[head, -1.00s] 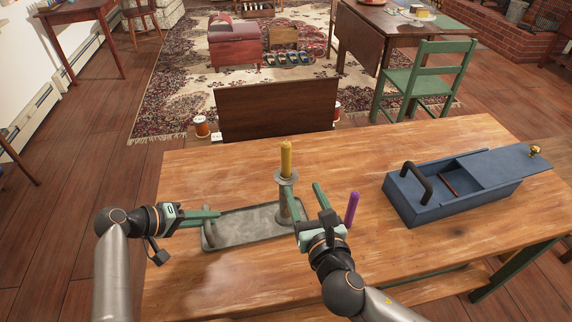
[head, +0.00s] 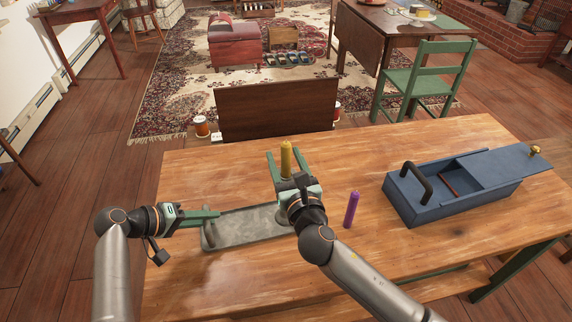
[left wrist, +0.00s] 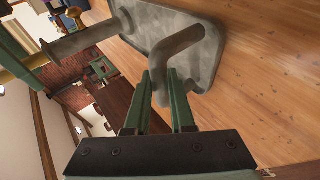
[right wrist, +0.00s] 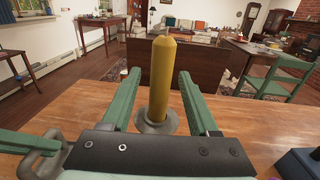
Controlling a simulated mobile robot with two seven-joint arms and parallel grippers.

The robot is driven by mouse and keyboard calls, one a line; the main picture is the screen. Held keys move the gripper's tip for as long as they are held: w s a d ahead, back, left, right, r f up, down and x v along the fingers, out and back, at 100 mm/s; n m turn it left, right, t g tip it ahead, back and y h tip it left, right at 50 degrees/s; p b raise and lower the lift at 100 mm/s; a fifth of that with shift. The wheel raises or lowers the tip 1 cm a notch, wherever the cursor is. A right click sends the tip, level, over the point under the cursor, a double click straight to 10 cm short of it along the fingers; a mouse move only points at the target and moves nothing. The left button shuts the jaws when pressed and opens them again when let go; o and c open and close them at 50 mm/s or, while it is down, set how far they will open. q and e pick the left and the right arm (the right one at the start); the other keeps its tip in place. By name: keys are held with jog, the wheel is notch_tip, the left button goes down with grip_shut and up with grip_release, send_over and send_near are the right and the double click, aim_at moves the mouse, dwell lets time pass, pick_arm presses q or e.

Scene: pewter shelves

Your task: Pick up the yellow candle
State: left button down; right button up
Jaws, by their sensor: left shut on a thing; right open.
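The yellow candle (head: 286,158) stands upright in a grey metal holder on a grey tray (head: 243,232). In the right wrist view the candle (right wrist: 164,80) rises from the holder's round dish (right wrist: 158,123). My right gripper (head: 281,157) is open, with one finger on each side of the candle and a visible gap to both. My left gripper (head: 216,215) is shut on the tray's handle (head: 209,235). The left wrist view shows its fingers closed at the curved handle (left wrist: 165,52).
A purple candle (head: 351,209) stands on the wooden table (head: 320,270), right of my right gripper. A blue box (head: 425,205) with a dark handle and partly slid lid sits farther right. The table's front right is clear.

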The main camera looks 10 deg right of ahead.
jog(key=shift+w+a, duration=0.1)
jog(key=shift+w, duration=1.15)
jog(key=shift+c, duration=0.3)
grip_shut()
